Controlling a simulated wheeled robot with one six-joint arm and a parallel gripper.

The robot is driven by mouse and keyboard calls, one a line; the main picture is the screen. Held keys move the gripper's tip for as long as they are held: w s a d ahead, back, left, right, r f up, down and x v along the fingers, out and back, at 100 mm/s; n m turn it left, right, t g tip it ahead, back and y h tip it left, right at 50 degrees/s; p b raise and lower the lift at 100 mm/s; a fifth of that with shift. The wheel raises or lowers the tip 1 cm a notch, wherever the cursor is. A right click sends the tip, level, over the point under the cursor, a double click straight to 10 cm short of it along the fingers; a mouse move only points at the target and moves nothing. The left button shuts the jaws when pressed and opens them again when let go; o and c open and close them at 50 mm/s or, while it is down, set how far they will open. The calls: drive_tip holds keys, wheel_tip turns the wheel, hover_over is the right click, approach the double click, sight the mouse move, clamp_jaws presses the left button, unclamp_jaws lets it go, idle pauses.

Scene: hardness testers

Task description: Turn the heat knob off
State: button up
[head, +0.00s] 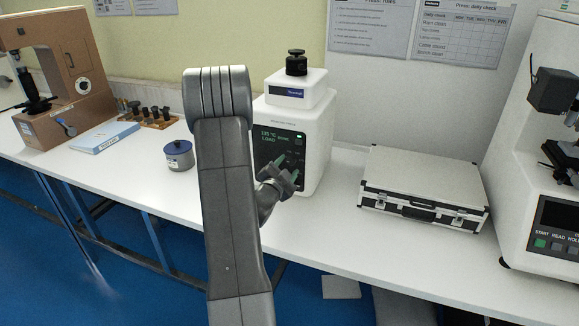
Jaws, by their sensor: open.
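A white press (318,120) with a black knob on top stands on the bench at the middle of the head view. Its dark front panel (268,143) shows a small lit readout with a °C figure and the word LOAD. My gripper (286,168) is open, in front of the lower part of this panel. I cannot tell whether its fingers touch the panel. I cannot make out the heat knob; the gripper and my arm cover part of the panel.
A silver case (424,184) lies to the right of the press, with a white tester (545,215) beyond it. A grey lidded pot (179,155), a blue book (104,138) and a brown tester (62,80) are on the left. Bare bench (330,225) lies before the press.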

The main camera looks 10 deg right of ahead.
sight(292, 160)
drive_tip(key=b+v, duration=0.2)
drive_tip(key=v, duration=0.9)
drive_tip(key=p+x, duration=0.3)
drive_tip(key=x, duration=1)
drive_tip(key=shift+w+d+r, duration=0.1)
drive_tip(key=shift+w+d, duration=0.1)
drive_tip(key=shift+w, duration=0.05)
